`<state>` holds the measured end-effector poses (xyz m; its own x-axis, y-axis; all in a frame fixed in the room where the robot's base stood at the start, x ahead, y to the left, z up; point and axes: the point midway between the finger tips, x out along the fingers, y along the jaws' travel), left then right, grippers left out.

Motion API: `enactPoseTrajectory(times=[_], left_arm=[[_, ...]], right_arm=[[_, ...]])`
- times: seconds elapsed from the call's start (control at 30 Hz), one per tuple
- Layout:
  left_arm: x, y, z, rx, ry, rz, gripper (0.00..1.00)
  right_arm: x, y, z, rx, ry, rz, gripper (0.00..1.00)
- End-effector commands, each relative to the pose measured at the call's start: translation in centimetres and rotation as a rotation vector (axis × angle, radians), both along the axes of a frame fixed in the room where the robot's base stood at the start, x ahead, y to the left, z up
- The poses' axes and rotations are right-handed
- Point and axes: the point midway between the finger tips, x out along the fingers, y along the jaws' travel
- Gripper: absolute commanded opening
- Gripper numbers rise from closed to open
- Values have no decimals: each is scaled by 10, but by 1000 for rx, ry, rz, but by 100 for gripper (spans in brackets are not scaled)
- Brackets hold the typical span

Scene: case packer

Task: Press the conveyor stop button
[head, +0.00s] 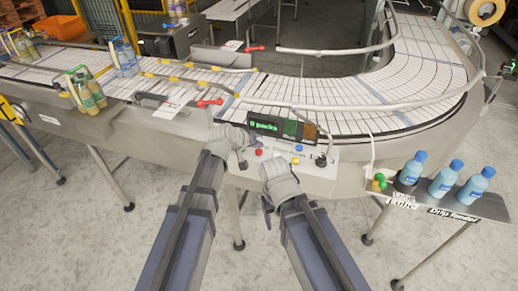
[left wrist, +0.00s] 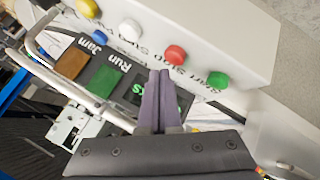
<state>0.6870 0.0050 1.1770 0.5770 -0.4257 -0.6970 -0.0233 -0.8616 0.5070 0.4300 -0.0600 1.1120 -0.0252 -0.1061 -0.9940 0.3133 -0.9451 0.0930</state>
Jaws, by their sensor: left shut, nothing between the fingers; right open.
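The red stop button (head: 258,152) sits on the grey control panel (head: 328,154) at the conveyor's front edge. In the left wrist view the red button (left wrist: 175,54) lies just beyond my left fingertips, slightly right, with "Stop" printed beside it. The green start button (left wrist: 218,79) is to its right. My left gripper (head: 243,158) is shut and empty, close to the panel; its fingers also show in the left wrist view (left wrist: 160,75). I see no clear contact with the red button. My right gripper (head: 268,205) is open and empty, in front of the panel.
White (left wrist: 130,29), yellow (left wrist: 88,8) and blue (left wrist: 99,37) buttons share the panel. A green-lit display (head: 265,125) stands behind it. Blue bottles (head: 411,168) stand on a side shelf at right.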

Motion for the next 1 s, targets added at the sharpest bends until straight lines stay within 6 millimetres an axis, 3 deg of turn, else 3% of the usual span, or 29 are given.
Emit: enactPoseTrajectory(times=[0.37, 0.83, 1.0], left_arm=[[0, 0, 3, 0, 0, 0, 0], [0, 0, 46, 0, 0, 0, 0], [0, 0, 52, 0, 0, 0, 0]], right_arm=[[0, 0, 3, 0, 0, 0, 68], [0, 0, 46, 0, 0, 0, 68], [0, 0, 52, 0, 0, 0, 68]])
